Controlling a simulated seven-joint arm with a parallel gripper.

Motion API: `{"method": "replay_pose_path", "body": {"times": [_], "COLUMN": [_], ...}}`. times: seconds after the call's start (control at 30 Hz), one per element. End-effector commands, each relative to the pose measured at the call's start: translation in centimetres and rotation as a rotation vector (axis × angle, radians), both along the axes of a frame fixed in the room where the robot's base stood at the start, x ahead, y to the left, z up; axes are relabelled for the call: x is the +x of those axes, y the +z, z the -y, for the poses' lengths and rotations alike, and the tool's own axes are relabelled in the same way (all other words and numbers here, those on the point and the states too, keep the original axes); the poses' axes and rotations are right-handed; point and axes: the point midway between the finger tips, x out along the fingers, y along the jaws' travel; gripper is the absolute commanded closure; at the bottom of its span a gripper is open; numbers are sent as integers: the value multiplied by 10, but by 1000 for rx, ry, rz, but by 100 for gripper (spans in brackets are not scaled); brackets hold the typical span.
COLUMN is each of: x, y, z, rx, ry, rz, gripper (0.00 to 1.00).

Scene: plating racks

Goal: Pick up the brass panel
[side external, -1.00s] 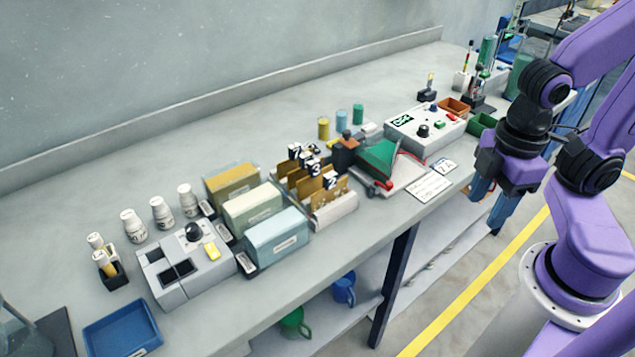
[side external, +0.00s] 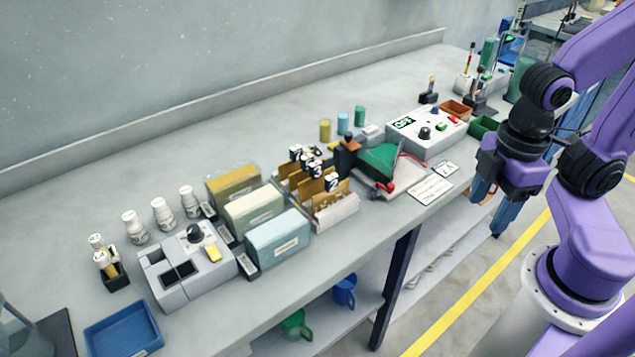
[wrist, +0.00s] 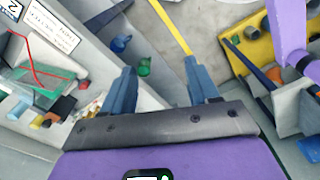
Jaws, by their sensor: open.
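Several brass panels (side external: 317,187) stand upright in a pale rack (side external: 338,213) near the middle of the bench, in the side view. Black tags with white numbers stand at their tops; 2 is the clearest. I cannot tell which single panel is meant. My gripper (side external: 494,203) has blue fingers, spread apart and empty. It hangs beyond the bench's front edge, well to the right of the rack and apart from it. The wrist view shows nothing between the fingers (wrist: 162,86); the brass panels are not clearly seen there.
Right of the rack are a green wedge-shaped item (side external: 381,160) with a red clamp and a white control box (side external: 426,132). Left are three box-like containers (side external: 278,240) and a grey device (side external: 188,268). Cups (side external: 344,291) sit on the lower shelf. Open bench lies behind the objects.

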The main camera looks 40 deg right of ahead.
Motion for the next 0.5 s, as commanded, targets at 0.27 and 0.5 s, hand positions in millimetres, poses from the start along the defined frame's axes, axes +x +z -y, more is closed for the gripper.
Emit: {"method": "replay_pose_path", "body": {"times": [0.27, 0.5], "x": [23, 89], "y": [10, 37], "z": [-16, -55], "rx": [-1, -5], "ry": [-72, -283], "rz": [-1, -5], "gripper": [40, 40]}}
